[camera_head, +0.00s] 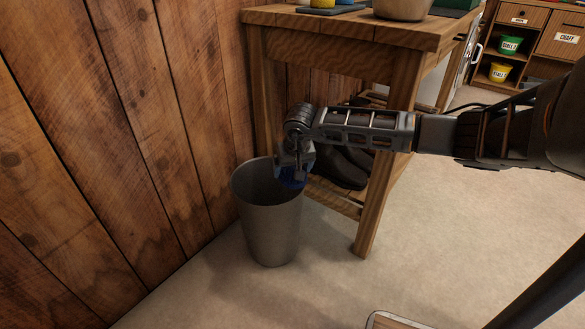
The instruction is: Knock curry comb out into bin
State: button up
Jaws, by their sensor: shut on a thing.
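A tall grey metal bin (268,230) stands upright on the floor by the plank wall. My gripper (295,172) hangs over the right part of its rim and points down. It is shut on a blue thing, likely the curry comb (293,183), whose visible part is at the rim's right side. My gripper hides most of it. I cannot tell whether the comb touches the rim. The bin's inner wall shows, but its bottom is hidden.
A wooden table (345,28) stands right behind the bin, with a metal bowl (402,9) on top. Dark boots (343,168) sit on its lower shelf. Shelves with a green bucket (509,46) and a yellow bucket (499,72) stand far right.

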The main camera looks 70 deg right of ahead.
notch_tip(320, 180, down, 5)
jog(key=b, duration=0.3)
jog(key=shift+f, duration=0.2)
notch_tip(320, 180, up, 6)
jog(key=p, duration=0.4)
jog(key=shift+f+p, duration=0.1)
jog(key=shift+p, duration=0.2)
jog(key=shift+f, duration=0.1)
